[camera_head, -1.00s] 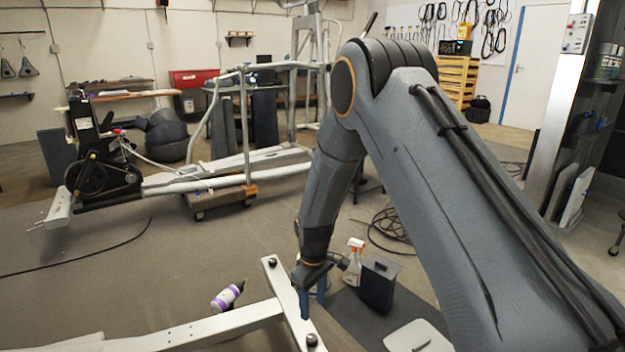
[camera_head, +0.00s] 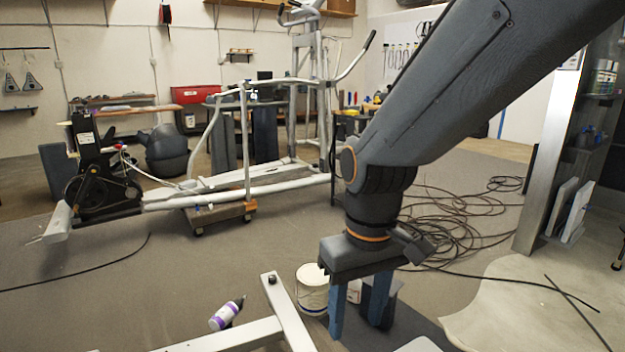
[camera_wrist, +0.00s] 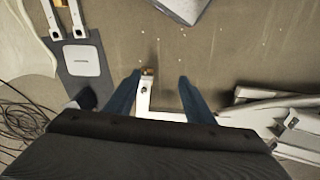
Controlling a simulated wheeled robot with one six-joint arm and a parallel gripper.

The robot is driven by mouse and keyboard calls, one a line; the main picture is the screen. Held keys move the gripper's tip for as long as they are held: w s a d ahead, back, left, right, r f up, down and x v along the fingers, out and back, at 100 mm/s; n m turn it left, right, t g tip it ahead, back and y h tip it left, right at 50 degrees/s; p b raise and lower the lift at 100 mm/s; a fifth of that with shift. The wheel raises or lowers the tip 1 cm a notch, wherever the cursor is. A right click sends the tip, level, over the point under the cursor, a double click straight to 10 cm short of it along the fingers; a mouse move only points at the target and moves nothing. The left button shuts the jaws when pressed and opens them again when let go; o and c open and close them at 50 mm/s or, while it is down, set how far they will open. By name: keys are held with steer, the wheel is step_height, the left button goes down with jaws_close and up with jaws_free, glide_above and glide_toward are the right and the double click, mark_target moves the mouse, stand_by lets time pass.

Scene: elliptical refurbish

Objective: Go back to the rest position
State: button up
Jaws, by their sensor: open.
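My gripper (camera_head: 355,312) hangs with its two blue fingers pointing down, spread apart, with nothing between them. It is above the floor, to the right of the white metal frame (camera_head: 288,312). In the wrist view my gripper (camera_wrist: 160,82) also shows its two blue fingers wide apart, with part of the white frame (camera_wrist: 144,98) seen below between them. My fingers partly hide a spray bottle and a dark container in the head view.
A white bucket (camera_head: 312,288) stands close left of my fingers. A white and purple bottle (camera_head: 226,314) lies by the frame. Cables (camera_head: 450,222) coil on the floor behind. The elliptical machine (camera_head: 220,185) stands at the back left. Open floor lies between.

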steer(key=s+d+r+m, duration=0.1)
steer(key=s+d+r, duration=0.1)
steer(key=s, duration=0.6)
steer(key=d+r+m+p, duration=0.3)
steer(key=d+r+p, duration=0.7)
steer(key=p, duration=1)
steer(key=shift+w+d+r+m+h+p, duration=0.15)
steer(key=shift+w+r+m+h+p, duration=0.2)
steer(key=shift+r, duration=0.35)
steer(key=w+a+f+m+b, duration=0.2)
steer(key=w+a+f+b, duration=0.4)
steer(key=w+f, duration=0.5)
steer(key=w+a+f+m+b, duration=0.2)
steer(key=w+a+f+b, duration=0.5)
steer(key=f, duration=1.4)
steer(key=w+a+f+m+b, duration=0.2)
steer(key=w+a+f+b, duration=0.4)
steer(key=w+f+b, duration=0.4)
steer(key=shift+w+a+f, duration=0.1)
steer(key=shift+w+f, duration=0.75)
steer(key=shift+f, duration=0.25)
steer(key=shift+w+a+f, duration=0.1)
steer(key=shift+w+f, duration=0.7)
steer(key=shift+f, duration=0.25)
steer(key=shift+w+a+f, duration=0.1)
steer(key=shift+w+f, duration=0.75)
steer(key=shift+f, duration=0.25)
steer(key=shift+m, duration=0.25)
steer(key=shift+f+b, duration=1.05)
steer(key=shift+f, duration=2.8)
